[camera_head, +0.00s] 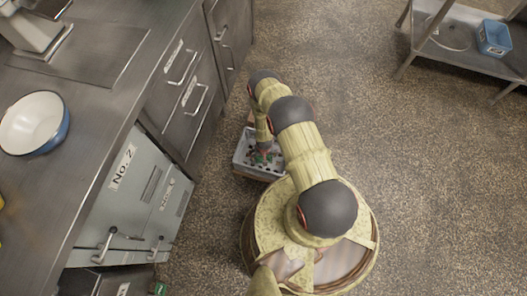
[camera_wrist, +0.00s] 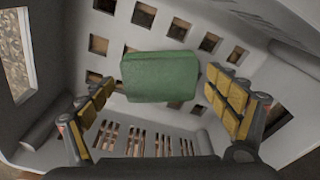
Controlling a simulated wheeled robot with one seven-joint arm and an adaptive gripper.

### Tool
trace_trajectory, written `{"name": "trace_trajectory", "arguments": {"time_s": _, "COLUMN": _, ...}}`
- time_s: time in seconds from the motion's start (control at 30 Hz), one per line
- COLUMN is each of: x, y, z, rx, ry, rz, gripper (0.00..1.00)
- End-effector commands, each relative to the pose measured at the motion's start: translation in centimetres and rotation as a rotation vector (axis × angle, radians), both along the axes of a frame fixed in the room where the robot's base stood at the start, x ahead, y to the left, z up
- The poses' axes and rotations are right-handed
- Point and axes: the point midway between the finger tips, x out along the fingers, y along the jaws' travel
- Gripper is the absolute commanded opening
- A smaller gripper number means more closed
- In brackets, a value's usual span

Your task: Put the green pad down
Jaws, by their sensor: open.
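The green pad (camera_wrist: 159,77) shows in the wrist view as a rounded block inside a grey crate with square holes. My gripper (camera_wrist: 166,108) is open, its two yellow-padded fingers to the left and right of the pad's near side. A gap shows between each finger and the pad. Whether the pad rests on the crate floor is hard to tell. In the head view the grey crate (camera_head: 243,160) sits low beside my base, with my arm reaching down into it. A little green shows there, partly hidden by my gripper.
A steel counter (camera_head: 87,116) with a white and blue bowl (camera_head: 32,122) runs along the left, above drawers and cabinet doors. A metal rack (camera_head: 462,42) holding a blue bin (camera_head: 494,38) stands at the top right. The speckled floor (camera_head: 430,180) on the right is clear.

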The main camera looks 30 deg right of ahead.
Motion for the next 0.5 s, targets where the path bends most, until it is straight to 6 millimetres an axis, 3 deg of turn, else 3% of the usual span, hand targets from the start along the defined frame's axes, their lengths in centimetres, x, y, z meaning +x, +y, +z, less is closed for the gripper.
{"name": "trace_trajectory", "arguments": {"time_s": 0.17, "x": 0.0, "y": 0.0, "z": 0.8, "rx": 0.0, "ry": -0.001, "rz": 0.0, "gripper": 0.89}}
{"name": "trace_trajectory", "arguments": {"time_s": 0.5, "x": -0.6, "y": 0.3, "z": 7.4, "rx": 0.0, "ry": -0.001, "rz": 0.001, "gripper": 0.89}}
